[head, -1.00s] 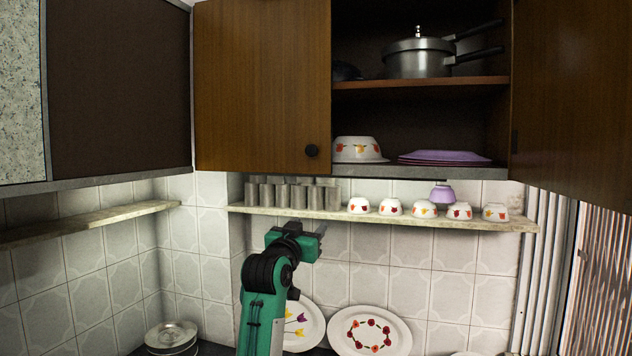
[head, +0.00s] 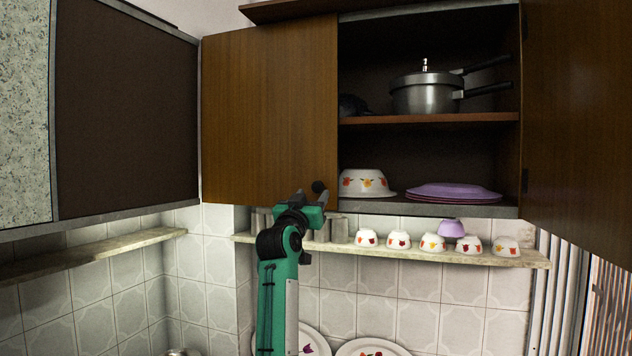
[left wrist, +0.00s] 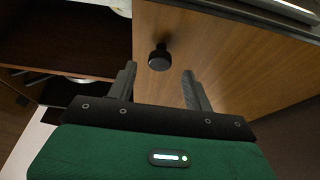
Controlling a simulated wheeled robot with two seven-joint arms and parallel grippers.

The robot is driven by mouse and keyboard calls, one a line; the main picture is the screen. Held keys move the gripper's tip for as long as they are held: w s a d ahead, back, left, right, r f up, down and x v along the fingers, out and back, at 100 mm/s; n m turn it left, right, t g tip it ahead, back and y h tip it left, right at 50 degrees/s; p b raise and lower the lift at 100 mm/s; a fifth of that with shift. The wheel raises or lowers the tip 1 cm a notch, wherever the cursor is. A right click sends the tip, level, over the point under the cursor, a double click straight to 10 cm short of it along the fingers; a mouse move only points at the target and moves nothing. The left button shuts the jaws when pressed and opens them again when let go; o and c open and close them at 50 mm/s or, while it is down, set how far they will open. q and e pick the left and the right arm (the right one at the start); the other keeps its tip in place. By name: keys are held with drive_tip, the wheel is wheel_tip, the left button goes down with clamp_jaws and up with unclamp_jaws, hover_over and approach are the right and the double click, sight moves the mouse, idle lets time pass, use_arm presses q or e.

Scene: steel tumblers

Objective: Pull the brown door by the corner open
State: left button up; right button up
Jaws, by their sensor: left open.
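The brown door (head: 268,110) by the corner is the left door of the wall cabinet. It looks slightly ajar, with its top edge out of line with the cabinet top. Its round dark knob (head: 319,186) sits at its lower right. In the left wrist view the knob (left wrist: 159,57) stands just beyond and between the two fingertips, apart from both. My left gripper (head: 322,196) is at the knob, open and empty; its fingers (left wrist: 159,72) show on either side in the wrist view. My right gripper is not in view.
The cabinet's right door (head: 580,120) stands open. Inside are a pressure cooker (head: 427,94), a flowered bowl (head: 364,182) and purple plates (head: 452,193). Below, a stone shelf (head: 400,252) holds steel tumblers (head: 339,230) and small bowls, close to my left arm.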

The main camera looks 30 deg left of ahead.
sight(317, 188)
use_arm(q)
drive_tip(key=shift+p+x, duration=0.75)
drive_tip(key=shift+x, duration=1.3)
clamp_jaws()
drive_tip(key=shift+s, duration=0.15)
